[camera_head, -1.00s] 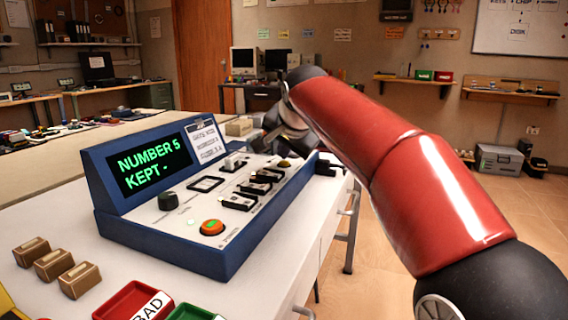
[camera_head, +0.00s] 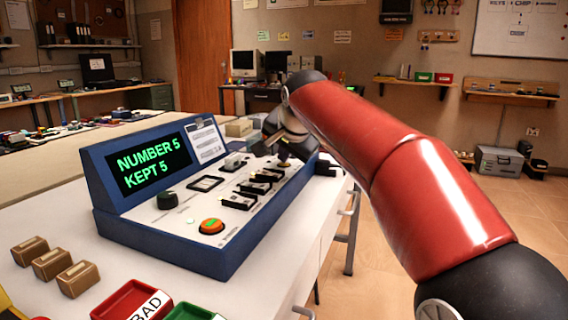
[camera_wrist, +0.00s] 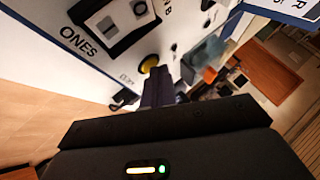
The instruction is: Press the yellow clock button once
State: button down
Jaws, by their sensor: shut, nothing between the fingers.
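The blue-framed console (camera_head: 222,262) stands on the white bench, its screen (camera_head: 150,166) reading "NUMBER 5 / KEPT 5". The yellow clock button (camera_head: 284,165) is at the right end of its white panel, partly hidden by my gripper (camera_head: 285,156). In the wrist view the yellow button (camera_wrist: 148,64) shows right by the dark fingertips (camera_wrist: 158,76), near the "ONES" label. My gripper is shut and empty, pointing down at the button. Whether the tips touch it at this instant I cannot tell.
Black switches (camera_head: 255,187), a dark knob (camera_head: 167,200) and an orange-red button (camera_head: 211,226) share the panel. Small brown blocks (camera_head: 52,264), a red "BAD" tray (camera_head: 125,301) and a green tray (camera_head: 190,312) lie in front. Open floor is to the right.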

aim_at(285, 165)
dwell(0.3)
jog(key=shift+r+p, duration=0.85)
jog(key=shift+p, duration=0.1)
jog(key=shift+r, duration=0.1)
notch_tip(285, 165, up, 5)
jog(key=p, duration=0.5)
